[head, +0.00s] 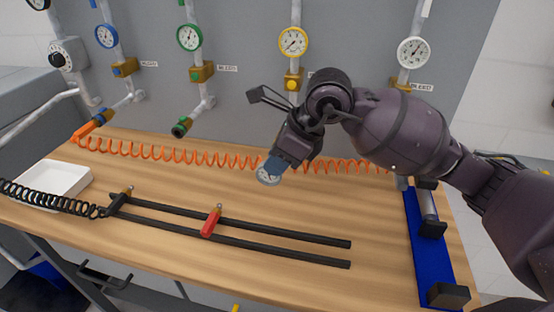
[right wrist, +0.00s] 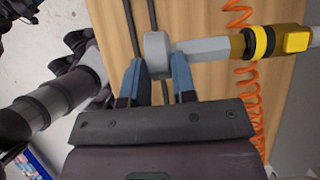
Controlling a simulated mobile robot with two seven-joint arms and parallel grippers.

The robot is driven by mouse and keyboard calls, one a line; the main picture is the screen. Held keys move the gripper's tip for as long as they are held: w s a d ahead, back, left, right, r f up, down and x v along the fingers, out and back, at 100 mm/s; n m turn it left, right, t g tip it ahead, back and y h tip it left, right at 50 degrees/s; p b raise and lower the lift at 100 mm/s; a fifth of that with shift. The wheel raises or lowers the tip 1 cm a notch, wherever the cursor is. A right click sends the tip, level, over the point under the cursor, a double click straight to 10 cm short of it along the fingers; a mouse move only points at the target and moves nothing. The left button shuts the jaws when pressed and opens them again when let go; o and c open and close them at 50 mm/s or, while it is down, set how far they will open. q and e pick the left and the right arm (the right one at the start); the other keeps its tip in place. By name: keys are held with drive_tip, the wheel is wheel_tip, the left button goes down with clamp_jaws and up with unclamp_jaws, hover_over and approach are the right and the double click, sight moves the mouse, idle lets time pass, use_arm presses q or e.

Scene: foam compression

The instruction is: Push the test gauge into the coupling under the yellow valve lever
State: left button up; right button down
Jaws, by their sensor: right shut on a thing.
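The test gauge (head: 268,174) shows its round pale face at the tip of my right gripper (head: 274,165) in the head view. In the right wrist view my right gripper (right wrist: 158,80) has its blue fingers on both sides of the gauge's grey round body (right wrist: 156,52). A grey stem (right wrist: 203,50) runs from the gauge to a brass coupling (right wrist: 237,45), and the two seem to meet. How deep the stem sits I cannot tell. Beyond it are a black ring and the yellow valve lever (right wrist: 297,40); the yellow valve (head: 292,84) is on the wall in the head view.
An orange coiled hose (head: 215,158) runs along the back of the bench. Two black rails with a red-handled clamp (head: 211,222) lie in front. A white tray (head: 58,180) is at left, a blue stand (head: 424,265) at right. Blue and green valve lines hang to the left.

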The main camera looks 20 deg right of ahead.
drive_tip(key=shift+w+d, duration=0.1)
drive_tip(key=shift+w, duration=0.1)
drive_tip(key=c, duration=1.4)
unclamp_jaws()
drive_tip(key=o, duration=0.5)
drive_tip(key=shift+o, duration=0.3)
drive_tip(key=shift+r, duration=0.1)
drive_tip(key=v, duration=1)
drive_tip(key=shift+d+r, duration=0.15)
drive_tip(key=shift+r, duration=0.15)
